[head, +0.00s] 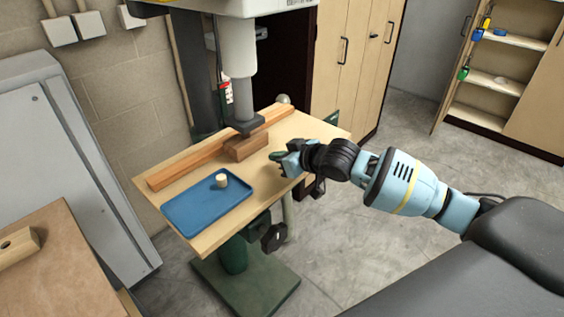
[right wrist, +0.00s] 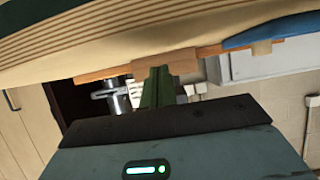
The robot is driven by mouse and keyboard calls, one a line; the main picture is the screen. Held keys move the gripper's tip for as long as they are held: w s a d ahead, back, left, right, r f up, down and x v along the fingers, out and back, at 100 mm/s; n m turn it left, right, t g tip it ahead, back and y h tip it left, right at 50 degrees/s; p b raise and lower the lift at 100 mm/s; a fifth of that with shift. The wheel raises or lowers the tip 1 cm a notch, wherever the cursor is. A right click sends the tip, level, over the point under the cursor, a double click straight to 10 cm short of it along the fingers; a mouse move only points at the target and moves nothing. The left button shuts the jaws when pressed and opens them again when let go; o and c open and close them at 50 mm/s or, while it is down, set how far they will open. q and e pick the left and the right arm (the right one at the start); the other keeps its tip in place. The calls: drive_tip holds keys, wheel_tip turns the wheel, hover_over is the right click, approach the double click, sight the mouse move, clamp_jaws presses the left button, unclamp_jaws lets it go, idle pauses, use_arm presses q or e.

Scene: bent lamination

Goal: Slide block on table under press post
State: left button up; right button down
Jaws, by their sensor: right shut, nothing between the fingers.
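The brown wooden block (head: 246,148) lies on the press table (head: 213,236), against or very near a long wooden fence. The press post (head: 243,98) comes down from the press head, and its dark foot (head: 245,126) appears over the block's back part; I cannot tell if they touch. My right gripper (head: 275,157) is shut and empty, low over the table just right of the block, with a small gap in the head view. In the right wrist view the picture is upside down; the green fingers (right wrist: 158,88) point at the block (right wrist: 165,67). My left gripper is out of view.
A blue tray (head: 180,217) with a pale cylinder (head: 221,180) sits on the table in front of the block. The long wooden fence (head: 190,165) runs along the back. The table is bare right of the block. A workbench (head: 60,275) stands at lower left.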

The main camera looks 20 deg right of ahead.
drive_tip(key=shift+s+d+r, duration=0.15)
drive_tip(key=shift+s+r, duration=0.15)
drive_tip(key=shift+s, duration=0.05)
drive_tip(key=shift+s+d+f, duration=0.1)
drive_tip(key=shift+s+d, duration=0.1)
drive_tip(key=shift+s, duration=0.25)
drive_tip(key=shift+s+d, duration=0.2)
drive_tip(key=shift+s, duration=0.25)
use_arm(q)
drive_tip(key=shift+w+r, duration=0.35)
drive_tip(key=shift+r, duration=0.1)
